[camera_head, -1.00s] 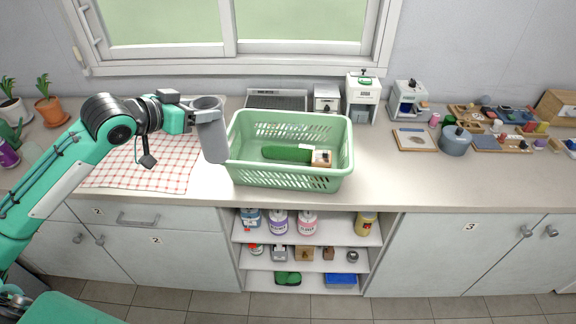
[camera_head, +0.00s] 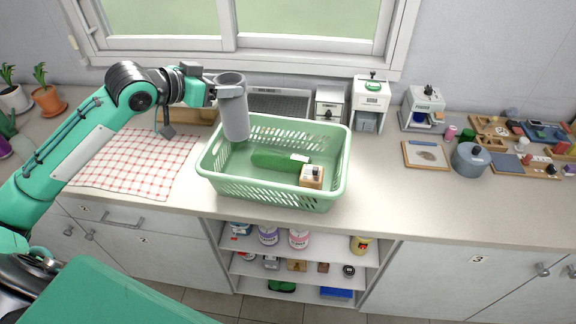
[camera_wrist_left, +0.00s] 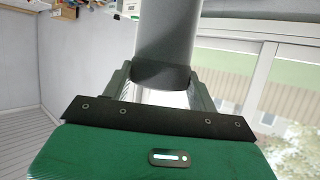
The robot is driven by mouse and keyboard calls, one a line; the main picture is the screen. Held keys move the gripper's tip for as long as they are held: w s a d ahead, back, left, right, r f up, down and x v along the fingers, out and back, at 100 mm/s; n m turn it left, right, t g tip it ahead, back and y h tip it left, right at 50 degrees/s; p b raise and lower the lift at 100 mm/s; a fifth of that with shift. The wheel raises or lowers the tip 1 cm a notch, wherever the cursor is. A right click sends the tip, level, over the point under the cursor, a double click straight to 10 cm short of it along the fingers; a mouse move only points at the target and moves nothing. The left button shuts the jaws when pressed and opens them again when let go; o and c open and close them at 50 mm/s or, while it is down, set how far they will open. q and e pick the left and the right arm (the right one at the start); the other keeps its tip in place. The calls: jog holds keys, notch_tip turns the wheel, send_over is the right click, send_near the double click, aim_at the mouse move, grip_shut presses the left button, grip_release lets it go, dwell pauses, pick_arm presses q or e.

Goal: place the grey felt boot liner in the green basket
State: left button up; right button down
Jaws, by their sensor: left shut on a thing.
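The grey felt boot liner (camera_head: 234,108) is an upright grey tube, open at the top. My left gripper (camera_head: 216,92) is shut on its upper part. The liner is in front of the back left part of the green basket (camera_head: 207,172) in the head view, and its lower end overlaps the basket's back rim. In the left wrist view the liner (camera_wrist_left: 165,35) fills the space between the fingers (camera_wrist_left: 160,92). The basket holds a dark green long object (camera_head: 272,160) and a small wooden block-like item (camera_head: 312,176). My right gripper is not in view.
A red checked cloth (camera_head: 135,160) lies left of the basket. Small white appliances (camera_head: 370,100) stand behind it on the right. A blue-grey pot (camera_head: 470,160) and trays of small items stand further right. The counter right of the basket (camera_head: 385,200) is clear.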

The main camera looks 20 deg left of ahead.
aim_at(227, 137)
pick_arm(q)
notch_tip(227, 137, down, 14)
jog(key=p, duration=0.3)
jog(key=shift+s+f, duration=0.15)
jog(key=shift+f, duration=0.1)
jog(key=shift+a+f, duration=0.15)
jog(key=shift+f, duration=0.35)
notch_tip(227, 137, down, 4)
jog(key=shift+f+p, duration=0.1)
jog(key=shift+p, duration=0.35)
jog(key=shift+f, duration=0.15)
jog(key=o, duration=1.3)
